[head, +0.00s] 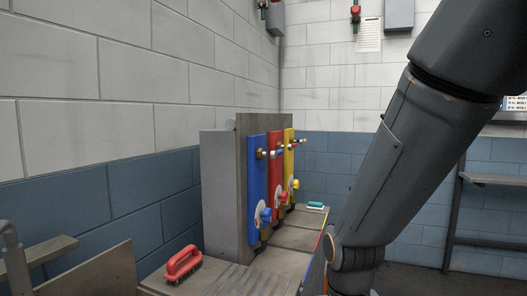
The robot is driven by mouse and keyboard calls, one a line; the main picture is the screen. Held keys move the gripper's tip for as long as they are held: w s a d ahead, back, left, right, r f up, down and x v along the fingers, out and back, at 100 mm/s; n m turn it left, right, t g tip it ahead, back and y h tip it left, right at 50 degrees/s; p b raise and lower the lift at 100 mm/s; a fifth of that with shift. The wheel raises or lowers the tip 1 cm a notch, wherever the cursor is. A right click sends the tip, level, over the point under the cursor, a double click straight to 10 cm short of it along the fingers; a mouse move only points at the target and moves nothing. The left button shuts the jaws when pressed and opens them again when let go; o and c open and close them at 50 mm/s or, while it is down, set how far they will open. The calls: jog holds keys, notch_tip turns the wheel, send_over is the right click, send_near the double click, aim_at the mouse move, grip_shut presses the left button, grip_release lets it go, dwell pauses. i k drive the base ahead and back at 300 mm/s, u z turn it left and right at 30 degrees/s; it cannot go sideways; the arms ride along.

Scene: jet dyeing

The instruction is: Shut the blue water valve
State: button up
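The blue water valve is on the tall blue panel (257,180), the nearest of three coloured panels on a grey upright stand. A blue knob (265,215) sticks out low on this panel, and a small brass fitting (262,153) sits higher up. From this angle I cannot tell whether the valve is open or shut. My dark grey arm comes down from the upper right, to the right of the panels and apart from them in the picture. My gripper is outside the frame, below its bottom edge.
A red panel (271,160) and a yellow panel (288,160) stand close beside the blue one, with their own knobs. A red-handled brush (184,265) and a teal-handled brush (315,205) lie on the bench. A dark shelf rack (487,180) stands at right.

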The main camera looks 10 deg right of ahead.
aim_at(273, 154)
jog(key=i, duration=0.3)
jog(key=u, duration=0.05)
jog(key=k, duration=1.3)
jog(key=z, duration=0.75)
jog(key=i, duration=1.3)
jog(key=u, duration=0.35)
jog(key=i, duration=0.6)
jog(key=u, duration=0.5)
